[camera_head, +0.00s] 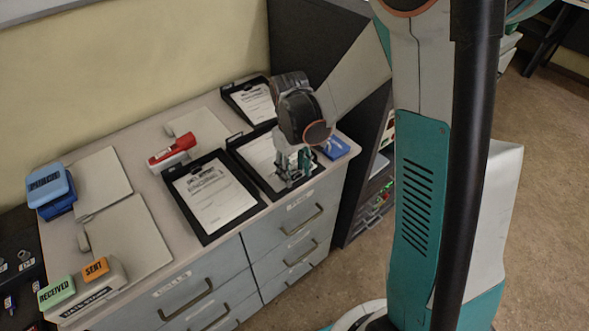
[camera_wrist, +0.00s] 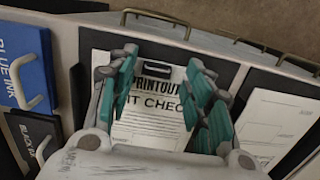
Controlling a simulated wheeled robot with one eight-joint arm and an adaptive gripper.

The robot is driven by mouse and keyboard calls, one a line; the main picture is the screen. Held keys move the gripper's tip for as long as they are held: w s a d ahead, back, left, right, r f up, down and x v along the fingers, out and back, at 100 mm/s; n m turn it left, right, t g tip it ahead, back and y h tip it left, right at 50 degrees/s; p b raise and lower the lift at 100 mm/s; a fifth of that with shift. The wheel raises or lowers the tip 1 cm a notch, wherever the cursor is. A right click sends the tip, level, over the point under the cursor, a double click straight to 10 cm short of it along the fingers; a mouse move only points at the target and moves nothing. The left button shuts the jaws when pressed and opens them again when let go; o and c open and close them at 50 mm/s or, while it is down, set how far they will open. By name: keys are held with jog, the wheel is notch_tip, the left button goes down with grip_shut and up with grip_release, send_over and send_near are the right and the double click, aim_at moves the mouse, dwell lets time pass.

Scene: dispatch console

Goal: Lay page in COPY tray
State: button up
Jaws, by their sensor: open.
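A white page (camera_wrist: 150,115) headed "PRINTOUT" with a black clip (camera_wrist: 157,68) at its top lies in a black tray (camera_wrist: 93,42). My gripper (camera_wrist: 160,88) is open above it, one teal finger on each side of the clip. Contact with the clip or page cannot be told. In the head view my gripper (camera_head: 293,170) hangs over the middle tray (camera_head: 240,139) and hides part of its page (camera_head: 262,155). Another black tray (camera_head: 208,239) with a page (camera_head: 213,196) lies to the left. A third tray (camera_head: 228,88) with a page (camera_head: 255,103) lies behind. No COPY label is readable.
A blue ink pad (camera_head: 333,148) lies right of the middle tray. A red-topped desk tool (camera_head: 174,152), blue boxes (camera_head: 50,188), blank folders (camera_head: 122,240) and green (camera_head: 56,292) and orange (camera_head: 95,269) stamps occupy the left. A dark cabinet (camera_head: 305,50) rises behind.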

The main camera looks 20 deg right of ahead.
notch_tip(320, 180, up, 12)
jog(key=p, duration=0.4)
jog(key=s+r+m+t, duration=0.1)
jog(key=s+r+t, duration=0.3)
jog(key=s, duration=0.3)
jog(key=s+r+m+t, duration=0.2)
jog(key=s+r+t, duration=0.2)
jog(key=s+r, duration=0.2)
jog(key=shift+s+r+m, duration=0.3)
jog(key=shift+s, duration=0.7)
jog(key=shift+f+b, duration=0.1)
jog(key=shift+b, duration=0.2)
jog(key=shift+f+b, duration=0.9)
